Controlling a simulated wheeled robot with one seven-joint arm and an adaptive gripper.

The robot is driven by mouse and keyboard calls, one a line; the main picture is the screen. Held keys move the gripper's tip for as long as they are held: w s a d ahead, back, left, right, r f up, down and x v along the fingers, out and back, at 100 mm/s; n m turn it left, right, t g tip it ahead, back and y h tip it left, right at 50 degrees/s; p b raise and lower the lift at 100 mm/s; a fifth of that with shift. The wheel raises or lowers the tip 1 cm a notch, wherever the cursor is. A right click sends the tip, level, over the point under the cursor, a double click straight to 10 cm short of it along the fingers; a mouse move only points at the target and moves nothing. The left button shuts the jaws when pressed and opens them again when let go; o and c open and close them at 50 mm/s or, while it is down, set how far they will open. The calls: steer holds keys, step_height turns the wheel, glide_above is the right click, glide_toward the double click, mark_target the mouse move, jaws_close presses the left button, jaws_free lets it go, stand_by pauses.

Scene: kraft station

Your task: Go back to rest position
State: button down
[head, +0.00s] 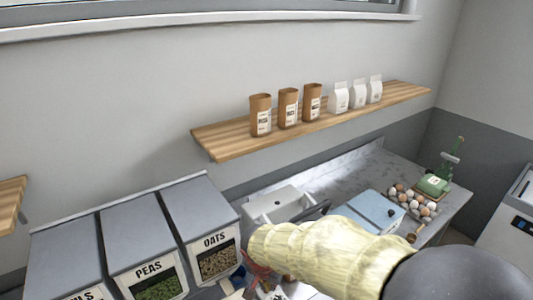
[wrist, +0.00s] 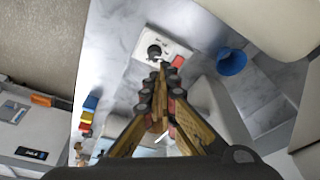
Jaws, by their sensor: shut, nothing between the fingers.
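My gripper (wrist: 161,78) shows in the wrist view with its two fingers drawn together, shut and empty. It points down over a grey marbled worktop. A white device with a black round part (wrist: 158,48) lies beyond the fingertips, apart from them as far as I can tell. In the head view my pale yellow arm reaches in from the lower right and hides part of the worktop; the gripper itself cannot be made out there.
Bins labelled OATS (head: 218,258) and PEAS (head: 153,287) stand at the lower left. A wooden shelf (head: 225,141) holds brown and white bags. Eggs (head: 412,200) and a light blue box (head: 368,208) sit on the right. A blue funnel (wrist: 231,62) is near the gripper.

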steer(key=s+d+r+n+t+b, duration=0.15)
steer(key=s+d+r+b, duration=0.35)
steer(key=d+r, duration=0.5)
steer(key=s+d+r+n+b, duration=0.1)
steer(key=s+d+n, duration=0.1)
steer(key=s+d, duration=0.2)
steer(key=s+d+r+n+t+y+b, duration=0.1)
steer(key=s+d, duration=0.3)
steer(key=s, duration=0.6)
steer(key=shift+n+b, duration=0.35)
steer(key=shift+b, duration=0.15)
